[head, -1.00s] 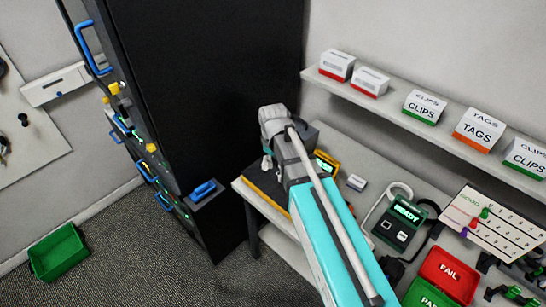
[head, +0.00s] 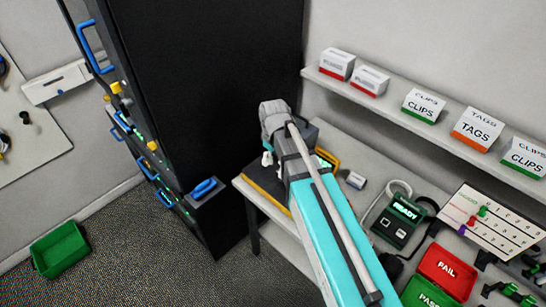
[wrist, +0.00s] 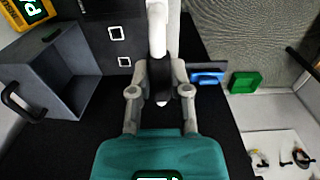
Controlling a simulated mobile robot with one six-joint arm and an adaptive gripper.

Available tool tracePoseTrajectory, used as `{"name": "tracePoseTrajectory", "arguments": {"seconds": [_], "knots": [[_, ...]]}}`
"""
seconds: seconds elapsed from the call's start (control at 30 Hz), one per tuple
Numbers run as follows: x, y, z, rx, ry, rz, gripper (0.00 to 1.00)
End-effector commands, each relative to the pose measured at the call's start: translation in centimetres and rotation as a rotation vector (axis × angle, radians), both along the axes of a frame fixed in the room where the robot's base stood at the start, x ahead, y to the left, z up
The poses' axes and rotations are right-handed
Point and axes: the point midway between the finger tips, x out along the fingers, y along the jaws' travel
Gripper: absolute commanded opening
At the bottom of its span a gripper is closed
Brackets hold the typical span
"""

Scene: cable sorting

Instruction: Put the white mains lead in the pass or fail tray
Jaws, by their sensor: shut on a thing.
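In the wrist view my gripper (wrist: 160,80) is shut on a white piece (wrist: 157,30), which looks like the white mains lead. The piece runs up between the fingers to the top edge. In the head view my arm hides most of the grip; small white bits (head: 266,158) show below the wrist, above the left end of the bench. The red FAIL tray (head: 447,270) and the green PASS tray (head: 425,295) are at the lower right, well right of my gripper. The PASS tray is cut off by the frame edge. I see no lead in the visible part of either tray.
A tester reading READY (head: 402,212) stands behind the trays. A yellow device (head: 327,157) is partly behind my arm. A tall dark cabinet (head: 210,90) stands left of the bench. A shelf (head: 450,135) with labelled boxes runs above. A green bin (head: 60,250) is on the floor.

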Motion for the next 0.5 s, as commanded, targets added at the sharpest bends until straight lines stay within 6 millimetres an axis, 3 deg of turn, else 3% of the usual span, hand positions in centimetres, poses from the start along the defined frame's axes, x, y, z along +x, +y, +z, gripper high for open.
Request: {"name": "tracePoseTrajectory", "arguments": {"seconds": [0.5], "knots": [[0.0,0.0,1.9,0.000,0.000,0.000,0.00]]}}
